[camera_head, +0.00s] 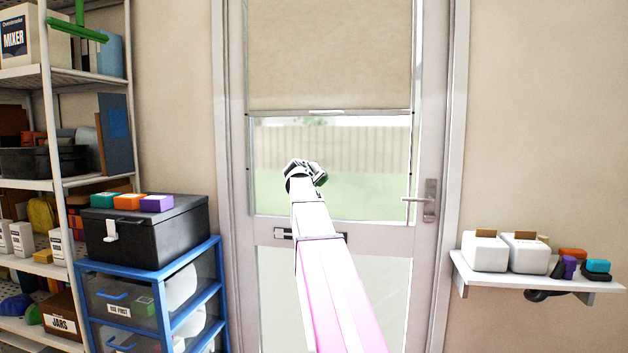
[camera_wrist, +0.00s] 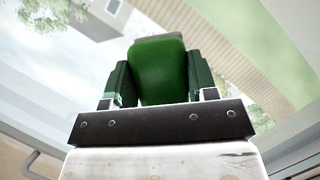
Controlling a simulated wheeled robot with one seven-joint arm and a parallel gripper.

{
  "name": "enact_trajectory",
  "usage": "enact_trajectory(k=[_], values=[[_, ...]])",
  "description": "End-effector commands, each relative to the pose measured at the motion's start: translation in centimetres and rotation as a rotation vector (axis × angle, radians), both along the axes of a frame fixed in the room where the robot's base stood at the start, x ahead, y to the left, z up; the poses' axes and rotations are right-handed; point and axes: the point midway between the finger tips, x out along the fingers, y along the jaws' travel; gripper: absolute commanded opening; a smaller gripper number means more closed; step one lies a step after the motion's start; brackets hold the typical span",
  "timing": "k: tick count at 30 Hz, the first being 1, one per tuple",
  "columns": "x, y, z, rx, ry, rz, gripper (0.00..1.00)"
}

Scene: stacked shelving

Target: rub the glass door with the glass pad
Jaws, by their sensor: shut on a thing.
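The glass door (camera_head: 385,185) stands ahead in the head view, with a beige blind over its upper part and a lever handle (camera_head: 428,200) at its right. My gripper (camera_head: 318,172) is in front of the middle pane. In the wrist view my gripper (camera_wrist: 160,85) is shut on a green pad (camera_wrist: 158,70), one dark finger at each side. The glass (camera_wrist: 190,18) fills the view beyond the pad, with a fence and a building showing through it. I cannot tell whether the pad touches the glass. In the head view the pad is mostly hidden by my gripper.
At the left are a loaded shelving rack (camera_head: 47,100) and a blue-framed drawer unit (camera_head: 222,290). A black box (camera_head: 160,235) on the unit carries green, orange and purple blocks.

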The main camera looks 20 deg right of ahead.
Motion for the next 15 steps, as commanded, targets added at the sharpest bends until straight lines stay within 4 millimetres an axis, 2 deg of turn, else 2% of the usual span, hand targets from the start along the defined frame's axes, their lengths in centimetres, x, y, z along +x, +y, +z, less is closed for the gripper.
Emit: enact_trajectory(k=[5,15], values=[[-0.3,-0.5,0.0,0.000,0.000,0.000,0.34],[-1.5,-2.8,0.0,-0.001,0.000,-0.001,0.34]])
